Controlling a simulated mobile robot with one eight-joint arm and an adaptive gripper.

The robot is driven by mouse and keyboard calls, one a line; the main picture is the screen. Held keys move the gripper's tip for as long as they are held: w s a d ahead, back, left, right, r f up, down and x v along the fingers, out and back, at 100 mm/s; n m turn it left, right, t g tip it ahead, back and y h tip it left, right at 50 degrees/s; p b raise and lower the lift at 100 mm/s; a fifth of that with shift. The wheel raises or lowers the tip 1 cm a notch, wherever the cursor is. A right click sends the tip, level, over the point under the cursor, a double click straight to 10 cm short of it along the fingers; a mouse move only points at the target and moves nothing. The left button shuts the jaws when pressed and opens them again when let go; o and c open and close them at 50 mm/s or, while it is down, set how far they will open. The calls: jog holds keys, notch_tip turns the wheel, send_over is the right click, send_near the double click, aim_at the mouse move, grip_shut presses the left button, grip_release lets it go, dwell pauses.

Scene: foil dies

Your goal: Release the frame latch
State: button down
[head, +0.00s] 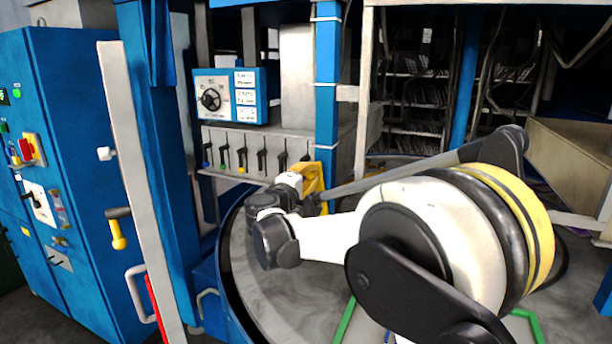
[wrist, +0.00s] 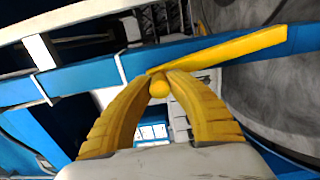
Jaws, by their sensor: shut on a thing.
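The frame latch shows in the wrist view as a flat yellow lever (wrist: 235,50) with a rounded yellow knob (wrist: 159,88) at its left end. It lies across a blue frame beam (wrist: 90,80). My gripper (wrist: 160,76) has its two curved yellow fingers shut on the knob end of the lever, which slants up to the right from the fingertips. In the head view my gripper (head: 313,178) is in front of the lower part of the blue upright post (head: 327,80). I cannot make out the latch apart from the yellow fingers there.
A blue cabinet (head: 70,190) and a pale door edge (head: 135,180) with a yellow handle (head: 118,235) stand at left. A large round drum (head: 270,310) lies below my arm.

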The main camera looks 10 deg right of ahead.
jog(key=shift+s+d+m, duration=0.2)
jog(key=shift+d+m, duration=0.1)
jog(key=shift+m, duration=0.1)
jog(key=c, duration=1.2)
grip_release()
jog(key=shift+d, duration=0.15)
jog(key=shift+s, duration=0.1)
jog(key=v, duration=1.2)
